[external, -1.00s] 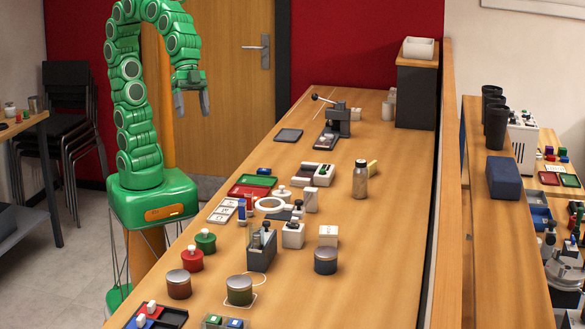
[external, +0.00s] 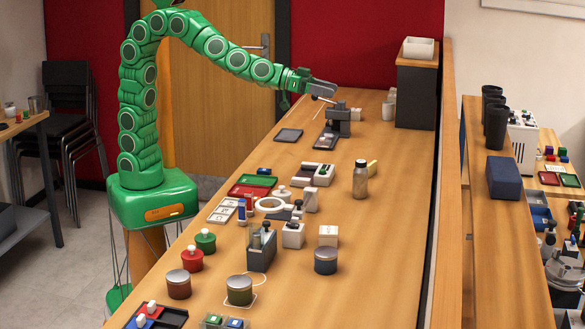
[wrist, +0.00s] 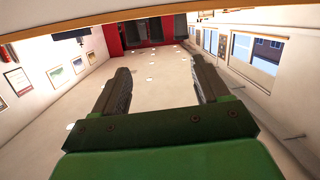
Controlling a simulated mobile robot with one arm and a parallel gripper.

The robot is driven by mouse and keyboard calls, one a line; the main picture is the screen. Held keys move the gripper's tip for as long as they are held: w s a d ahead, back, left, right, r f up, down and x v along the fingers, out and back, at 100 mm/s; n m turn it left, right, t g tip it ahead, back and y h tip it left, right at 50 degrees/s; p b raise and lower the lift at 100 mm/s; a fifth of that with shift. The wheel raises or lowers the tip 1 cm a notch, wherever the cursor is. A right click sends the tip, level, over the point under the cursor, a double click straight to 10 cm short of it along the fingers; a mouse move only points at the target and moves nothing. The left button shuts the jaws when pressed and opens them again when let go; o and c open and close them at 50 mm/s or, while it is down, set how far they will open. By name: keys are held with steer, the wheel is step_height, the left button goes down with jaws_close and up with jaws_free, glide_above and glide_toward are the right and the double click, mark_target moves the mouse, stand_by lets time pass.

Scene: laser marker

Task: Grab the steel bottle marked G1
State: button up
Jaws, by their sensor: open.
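A metallic bottle with a dark cap (external: 360,180) stands upright on the long wooden table, right of the middle. Its marking is too small to read, so I cannot tell if it says G1. My gripper (external: 322,91) is stretched out over the far part of the table, behind and above the bottle and well apart from it. In the wrist view my gripper (wrist: 163,88) has its two fingers wide apart with nothing between them. The wrist view shows only the room, with no bottle.
A dark lever press (external: 338,122) stands just below my gripper, its lever close to it. A dark cabinet (external: 416,95) stands at the back right. Jars, trays and stamps crowd the left and front; the table's right side is clear.

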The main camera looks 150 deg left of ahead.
steer(key=s+a+n+g+y, duration=0.3)
steer(key=s+a+g+y, duration=0.15)
steer(key=s+a, duration=0.6)
glide_toward(357, 161)
step_height(357, 161, down, 2)
steer(key=a, duration=0.2)
steer(key=shift+t+y, duration=0.35)
steer(key=shift+w+x, duration=0.2)
steer(key=shift+x, duration=1.85)
steer(key=shift+w+x, duration=0.2)
steer(key=shift+x, duration=1.8)
steer(key=shift+d, duration=0.15)
jaws_close()
steer(key=shift+r, duration=0.15)
